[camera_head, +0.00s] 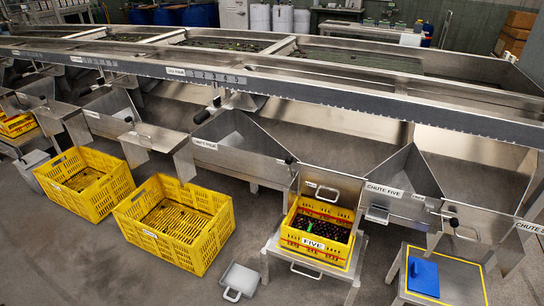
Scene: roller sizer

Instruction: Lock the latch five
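Chute five (412,180) is a steel chute with a "CHUTE FIVE" label, at the right of the head view. A lever with a black knob (453,222) sits at the right end of its front. Another black-knobbed lever (290,159) is at its left, beside the neighbouring chute. I see no label on either lever, and I cannot tell whether either is locked. A yellow crate (313,243) labelled "FIVE", with dark round items and one green item inside, stands on a steel stand left of chute five. Neither of my grippers is in view.
Two empty-looking yellow crates (146,235) (60,190) stand on the floor at left. A grey scoop-like tray (240,279) lies on the floor. A blue object (423,277) lies on a yellow-edged stand (466,285) at right. The long steel sizer (230,84) spans the back.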

